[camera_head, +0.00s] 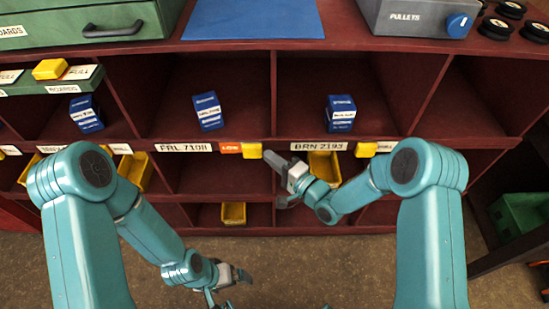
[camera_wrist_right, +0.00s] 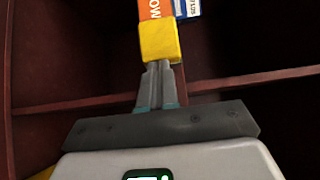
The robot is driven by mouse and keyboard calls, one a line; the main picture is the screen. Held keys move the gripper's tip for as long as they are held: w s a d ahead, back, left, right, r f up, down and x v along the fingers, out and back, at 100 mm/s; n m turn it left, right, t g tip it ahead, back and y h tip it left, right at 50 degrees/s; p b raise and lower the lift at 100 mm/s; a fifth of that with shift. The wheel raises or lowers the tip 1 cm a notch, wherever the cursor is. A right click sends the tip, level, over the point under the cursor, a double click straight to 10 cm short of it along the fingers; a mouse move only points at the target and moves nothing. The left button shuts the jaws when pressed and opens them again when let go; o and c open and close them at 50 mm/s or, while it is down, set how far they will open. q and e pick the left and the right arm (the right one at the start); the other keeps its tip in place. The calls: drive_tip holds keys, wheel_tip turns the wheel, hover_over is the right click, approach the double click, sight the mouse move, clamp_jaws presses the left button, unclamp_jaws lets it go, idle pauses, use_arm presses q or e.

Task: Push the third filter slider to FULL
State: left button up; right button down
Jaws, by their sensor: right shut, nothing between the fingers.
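A yellow slider knob (camera_head: 251,150) sits on the shelf's front rail, at the right end of an orange LOW label (camera_head: 230,148) beside the FRL 71011 tag (camera_head: 184,147). In the right wrist view the yellow knob (camera_wrist_right: 159,42) and the orange strip (camera_wrist_right: 155,8) lie straight ahead of the fingers. My right gripper (camera_head: 268,156) is shut and empty, its tips at the knob's right side; I cannot tell whether they touch it. My left gripper (camera_head: 243,276) hangs low over the floor, away from the shelf; its jaw opening is unclear.
Another yellow knob (camera_head: 365,149) is right of the BRN 2193 tag (camera_head: 318,146). Blue boxes (camera_head: 208,111) stand in the upper compartments. Yellow bins (camera_head: 325,167) sit in compartments below the rail. A grey PULLEYS unit (camera_head: 420,17) is on top.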

sight(252, 151)
drive_tip(key=a+b, duration=0.2)
drive_tip(key=a, duration=0.4)
drive_tip(key=shift+a, duration=0.4)
drive_tip(key=shift+b, duration=0.35)
